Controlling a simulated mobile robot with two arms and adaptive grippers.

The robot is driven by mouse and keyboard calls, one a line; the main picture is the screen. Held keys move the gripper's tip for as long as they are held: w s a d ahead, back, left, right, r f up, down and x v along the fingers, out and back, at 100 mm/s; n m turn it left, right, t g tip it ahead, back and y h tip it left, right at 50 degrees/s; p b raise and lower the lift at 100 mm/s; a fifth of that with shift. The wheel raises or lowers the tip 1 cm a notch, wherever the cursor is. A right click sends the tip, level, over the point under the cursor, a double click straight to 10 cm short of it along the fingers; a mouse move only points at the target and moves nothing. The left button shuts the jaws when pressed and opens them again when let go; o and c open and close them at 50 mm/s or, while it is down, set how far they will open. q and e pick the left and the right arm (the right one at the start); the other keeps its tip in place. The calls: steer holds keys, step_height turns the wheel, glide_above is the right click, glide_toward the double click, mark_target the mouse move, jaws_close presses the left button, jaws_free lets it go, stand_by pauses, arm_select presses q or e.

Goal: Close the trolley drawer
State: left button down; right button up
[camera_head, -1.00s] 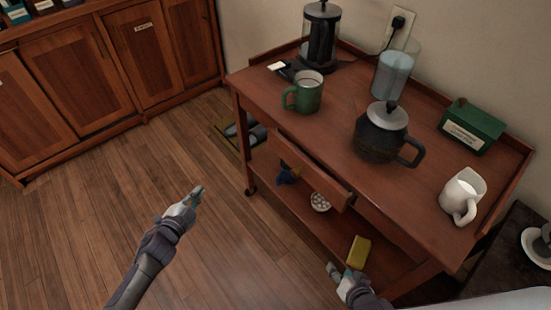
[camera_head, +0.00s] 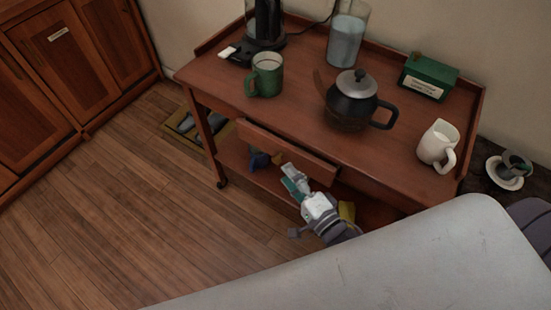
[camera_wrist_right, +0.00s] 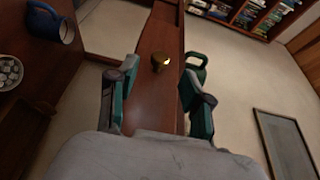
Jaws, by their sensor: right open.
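The wooden trolley (camera_head: 215,75) stands against the wall. Its drawer (camera_head: 290,147) is pulled partly out, with its front panel standing proud of the trolley's front edge. My right gripper (camera_head: 294,182) is open in front of and just below the drawer front. My left gripper is out of view.
On the trolley top stand a green mug (camera_head: 264,78), a dark teapot (camera_head: 352,103), a water jug (camera_head: 346,42), a green box (camera_head: 428,78) and a white pitcher (camera_head: 437,143). A blue mug (camera_wrist_right: 50,27) is on the lower shelf. Open floor lies left.

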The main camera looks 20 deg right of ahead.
mark_target(276, 163)
steer(key=x, duration=0.6)
steer(key=shift+w+a, duration=0.1)
steer(key=shift+w, duration=0.05)
steer(key=shift+c, duration=0.2)
jaws_close()
